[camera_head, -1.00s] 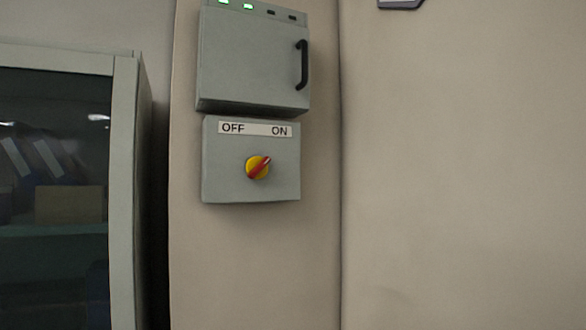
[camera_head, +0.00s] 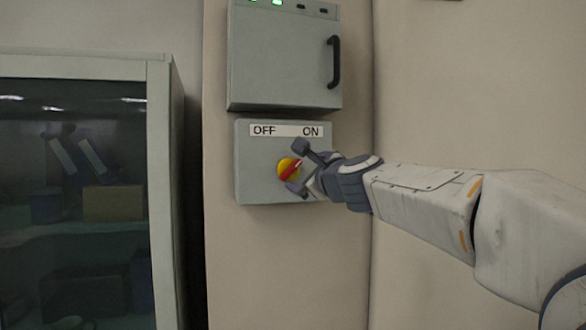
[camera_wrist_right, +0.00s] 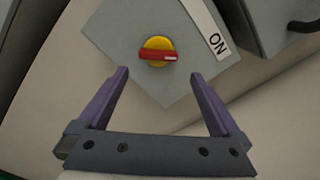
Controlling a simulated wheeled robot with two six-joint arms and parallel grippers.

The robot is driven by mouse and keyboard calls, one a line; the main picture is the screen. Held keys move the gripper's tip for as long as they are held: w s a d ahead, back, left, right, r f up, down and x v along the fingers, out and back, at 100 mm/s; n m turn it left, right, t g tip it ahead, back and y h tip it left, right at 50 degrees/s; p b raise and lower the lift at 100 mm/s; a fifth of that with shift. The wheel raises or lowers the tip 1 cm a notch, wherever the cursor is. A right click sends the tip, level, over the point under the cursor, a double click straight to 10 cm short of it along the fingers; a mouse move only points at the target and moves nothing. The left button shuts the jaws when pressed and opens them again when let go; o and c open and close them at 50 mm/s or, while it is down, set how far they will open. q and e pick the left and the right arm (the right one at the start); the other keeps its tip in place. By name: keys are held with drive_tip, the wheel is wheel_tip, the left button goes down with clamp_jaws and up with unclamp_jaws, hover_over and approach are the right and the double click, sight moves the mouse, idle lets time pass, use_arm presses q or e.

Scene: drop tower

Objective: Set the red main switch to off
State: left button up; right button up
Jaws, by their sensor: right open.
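The red main switch (camera_head: 290,169) is a red handle on a yellow disc, on a grey box (camera_head: 255,180) labelled OFF at left and ON at right. Its handle slants up and right, toward ON. In the right wrist view the switch (camera_wrist_right: 157,54) shows its white-marked tip on the side of the ON label (camera_wrist_right: 217,44). My right gripper (camera_head: 297,167) is open in front of the box, one finger above the switch and one below. In the wrist view the fingertips (camera_wrist_right: 158,75) stand either side of the handle, and nothing is between them. My left gripper is out of view.
A larger grey box (camera_head: 280,60) with a black handle (camera_head: 333,62) and green lights hangs just above the switch box. A glass-fronted cabinet (camera_head: 158,200) stands at the left. The wall (camera_head: 290,270) below the switch box is bare.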

sight(292, 170)
drive_tip(key=p+x, duration=0.3)
drive_tip(key=x, duration=0.6)
drive_tip(key=shift+a+f, duration=0.1)
drive_tip(key=shift+f, duration=0.05)
drive_tip(key=c, duration=1.1)
